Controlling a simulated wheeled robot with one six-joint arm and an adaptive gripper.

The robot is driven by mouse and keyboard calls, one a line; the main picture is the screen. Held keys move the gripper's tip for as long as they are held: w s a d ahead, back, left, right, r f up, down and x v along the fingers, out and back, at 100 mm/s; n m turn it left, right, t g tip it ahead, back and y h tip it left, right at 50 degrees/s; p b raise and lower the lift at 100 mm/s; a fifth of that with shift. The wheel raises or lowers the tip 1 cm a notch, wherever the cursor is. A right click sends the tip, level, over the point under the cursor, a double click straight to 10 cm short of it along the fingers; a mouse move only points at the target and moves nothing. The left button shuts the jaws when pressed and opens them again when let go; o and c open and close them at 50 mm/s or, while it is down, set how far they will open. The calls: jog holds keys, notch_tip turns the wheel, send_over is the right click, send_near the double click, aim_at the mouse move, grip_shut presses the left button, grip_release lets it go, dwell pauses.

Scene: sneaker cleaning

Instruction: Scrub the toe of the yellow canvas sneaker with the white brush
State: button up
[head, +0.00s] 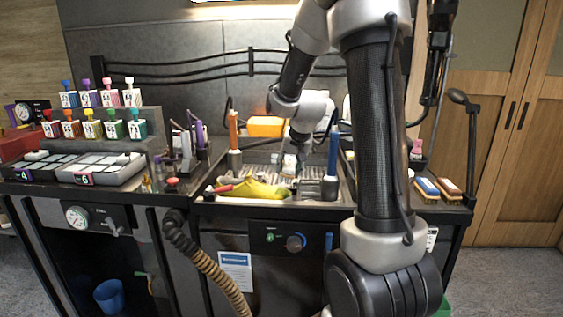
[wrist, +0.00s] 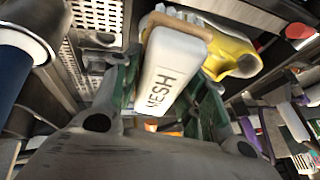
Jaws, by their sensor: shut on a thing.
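The white brush (wrist: 172,75) has a block marked "MESH" with a tan edge at its far end. My gripper (wrist: 170,90) is shut on the brush, with a dark green finger on each side of it. In the head view my gripper (head: 290,158) is over the sink tray, just behind and right of the sneaker. The yellow canvas sneaker (head: 260,190) lies at the tray's front left. It also shows in the wrist view (wrist: 232,52), just beyond and right of the brush. The brush partly hides the sneaker, and I cannot tell whether they touch.
A blue upright cylinder (head: 333,153) and an orange one (head: 234,130) flank the tray. An orange box (head: 267,126) stands behind. Two brushes, blue (head: 427,187) and brown (head: 449,187), lie at the right. Several small bottles stand on the left rack (head: 100,122).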

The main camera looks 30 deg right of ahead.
jog(key=shift+w+a+f, duration=0.15)
jog(key=shift+f, duration=0.8)
jog(key=shift+w+a+f, duration=0.1)
jog(key=shift+f, duration=0.85)
jog(key=shift+w+a+f, duration=0.15)
jog(key=shift+f, duration=0.8)
jog(key=shift+w+a+f, duration=0.1)
jog(key=shift+f, duration=0.45)
jog(key=shift+w, duration=0.1)
jog(key=shift+w+d+r, duration=0.1)
jog(key=shift+w+d, duration=1.2)
jog(key=shift+w, duration=0.25)
jog(key=w, duration=0.1)
jog(key=w+d, duration=0.2)
jog(key=shift+d+f, duration=0.1)
jog(key=shift+f, duration=0.15)
